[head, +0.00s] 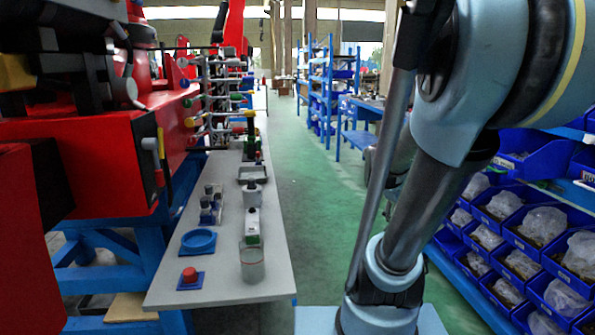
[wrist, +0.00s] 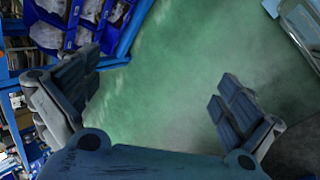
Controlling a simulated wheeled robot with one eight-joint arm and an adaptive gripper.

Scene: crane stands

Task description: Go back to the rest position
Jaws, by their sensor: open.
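My gripper (wrist: 155,105) is open and empty in the wrist view. Its two padded fingers stand wide apart, with only the green floor (wrist: 170,70) visible between them. In the head view my arm fills the right side, and the gripper itself cannot be seen there.
A white bench (head: 221,277) on the left holds a blue dish (head: 198,242), a red-topped blue block (head: 190,277), a clear jar (head: 252,266) and small bottles. Shelves of blue bins (head: 520,268) are at right. The green aisle (head: 312,185) is clear.

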